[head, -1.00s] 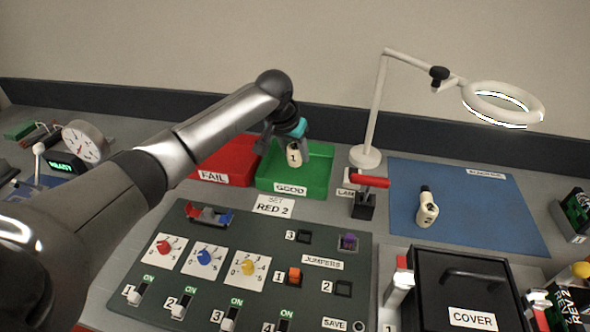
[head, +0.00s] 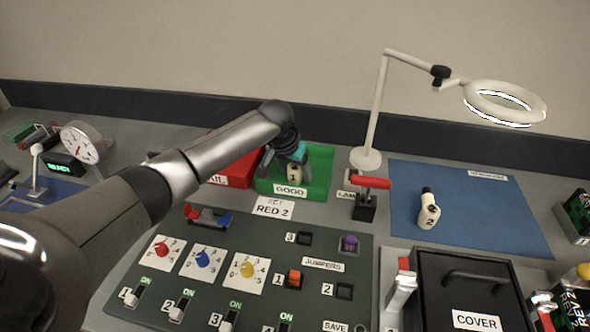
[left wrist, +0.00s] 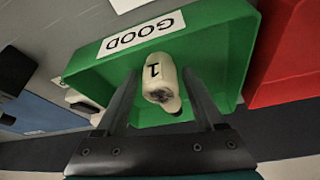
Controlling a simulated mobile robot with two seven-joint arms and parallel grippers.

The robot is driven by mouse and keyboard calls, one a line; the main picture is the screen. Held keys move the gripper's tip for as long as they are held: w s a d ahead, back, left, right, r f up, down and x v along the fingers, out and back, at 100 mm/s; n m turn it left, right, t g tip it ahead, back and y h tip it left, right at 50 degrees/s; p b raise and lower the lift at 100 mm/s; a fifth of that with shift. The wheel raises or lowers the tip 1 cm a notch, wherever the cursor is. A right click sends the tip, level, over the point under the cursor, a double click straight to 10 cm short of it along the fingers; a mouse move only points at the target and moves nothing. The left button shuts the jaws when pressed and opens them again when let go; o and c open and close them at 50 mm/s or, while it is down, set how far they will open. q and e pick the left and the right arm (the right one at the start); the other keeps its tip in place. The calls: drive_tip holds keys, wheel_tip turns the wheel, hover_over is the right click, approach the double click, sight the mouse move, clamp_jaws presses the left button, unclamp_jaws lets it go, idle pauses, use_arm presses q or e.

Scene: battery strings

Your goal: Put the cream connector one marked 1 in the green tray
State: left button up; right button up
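The cream connector marked 1 (head: 295,173) is inside the green tray labelled GOOD (head: 322,165). It also shows in the left wrist view (left wrist: 158,72), over the tray floor, with its 1 facing up in the picture. My left gripper (head: 286,162) is down at the tray, and its fingers (left wrist: 160,85) stand on either side of the connector with narrow gaps showing. The fingers look open. Whether the connector's underside rests on the tray floor is hard to tell. My right gripper is not in view.
A red tray (head: 240,166) stands left of the green one, partly behind my left arm. A lamp with a ring head (head: 365,158) stands to the right. A second cream connector marked 2 (head: 428,214) lies on a blue mat (head: 490,215). A switch panel (head: 220,290) is in front.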

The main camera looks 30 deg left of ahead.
use_arm(q)
drive_tip(key=shift+o, duration=0.3)
drive_tip(key=shift+r, duration=0.15)
drive_tip(key=shift+r, duration=0.25)
drive_tip(key=p+v, duration=0.3)
drive_tip(key=v, duration=0.8)
drive_tip(key=shift+s+r, duration=0.15)
drive_tip(key=shift+r, duration=0.15)
